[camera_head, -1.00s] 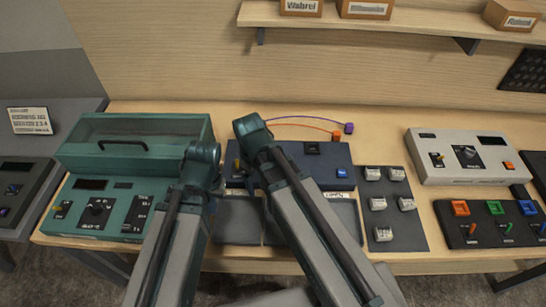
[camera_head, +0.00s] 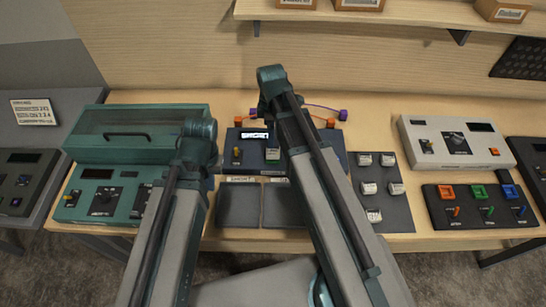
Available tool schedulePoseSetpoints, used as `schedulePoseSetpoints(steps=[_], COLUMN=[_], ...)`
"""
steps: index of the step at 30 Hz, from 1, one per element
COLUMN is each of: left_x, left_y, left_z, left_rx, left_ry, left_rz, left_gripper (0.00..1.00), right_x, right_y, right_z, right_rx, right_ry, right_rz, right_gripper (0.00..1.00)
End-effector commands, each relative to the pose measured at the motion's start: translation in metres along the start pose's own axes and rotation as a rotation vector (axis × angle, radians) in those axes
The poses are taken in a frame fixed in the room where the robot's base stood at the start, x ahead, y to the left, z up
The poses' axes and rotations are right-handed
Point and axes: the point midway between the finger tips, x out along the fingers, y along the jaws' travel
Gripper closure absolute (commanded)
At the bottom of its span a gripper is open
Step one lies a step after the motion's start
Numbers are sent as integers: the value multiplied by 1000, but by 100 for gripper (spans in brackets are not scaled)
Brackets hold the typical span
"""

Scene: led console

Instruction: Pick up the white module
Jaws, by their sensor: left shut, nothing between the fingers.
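Several small white modules sit on a dark grey panel (camera_head: 399,219) right of centre. They include a back left module (camera_head: 365,159), a back right module (camera_head: 388,159), two middle ones (camera_head: 369,187) (camera_head: 396,188) and a front one (camera_head: 374,215). My left gripper (camera_head: 215,166) shows only as a small dark part beside the left arm's elbow, near the green console. It is shut and empty, well left of the modules. My right arm rises across the middle, left of the panel. Its gripper is hidden behind the arm.
A blue console (camera_head: 232,161) with a lit display and orange and purple cables stands at centre. Two dark pads (camera_head: 239,205) lie before it. A green console (camera_head: 125,205) is at left. A light grey console (camera_head: 410,140) and a dark switch box (camera_head: 440,214) are at right.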

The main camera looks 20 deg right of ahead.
Motion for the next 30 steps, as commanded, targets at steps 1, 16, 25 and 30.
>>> schedulePoseSetpoints(steps=[1, 16, 25, 30], left_x=[15, 62, 75, 96], left_y=[1, 6, 7, 9], left_z=[-1, -4, -4, -6], left_rx=[0, 14, 14, 13], left_ry=[0, 0, 0, 0], left_rz=[0, -3, -3, -3], left_gripper=[100, 100, 100, 100], right_x=[15, 63, 75, 97], right_y=[0, 0, 3, 7], right_z=[0, 0, 2, 5], right_rx=[0, 1, 1, 2], right_ry=[0, 0, 0, 0], right_rz=[0, 0, 0, 0], right_gripper=[15, 15, 15, 15])
